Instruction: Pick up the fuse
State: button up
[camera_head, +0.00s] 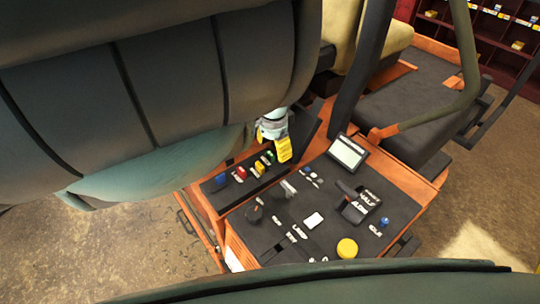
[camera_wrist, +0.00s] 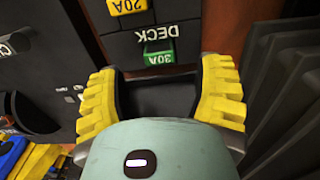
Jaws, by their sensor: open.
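A yellow fuse marked 20A (camera_wrist: 130,6) is cut off at the top edge. In the head view, the dark fuse panel holds blue (camera_head: 221,179), red (camera_head: 241,172), yellow (camera_head: 259,167) and green (camera_head: 270,157) fuses. My gripper (camera_wrist: 160,88) is open, its yellow-padded fingers wide apart. A dark surface shows between them, with no fuse there. The green fuse lies just beyond the gap. In the head view, one yellow finger (camera_head: 283,150) shows near the panel's far end.
A control console with a small screen (camera_head: 348,152), a yellow knob (camera_head: 347,248) and levers lies right of the fuses. Black ribbed material (camera_wrist: 295,80) stands close on the right in the wrist view.

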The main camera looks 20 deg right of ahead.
jog(key=shift+d+r, duration=0.1)
jog(key=shift+d, duration=0.3)
jog(key=shift+f+p, duration=0.35)
jog(key=shift+p, duration=0.4)
jog(key=shift+a+f+p, duration=0.45)
jog(key=shift+a+f, duration=0.25)
jog(key=c, duration=0.8)
jog(key=shift+c, duration=0.2)
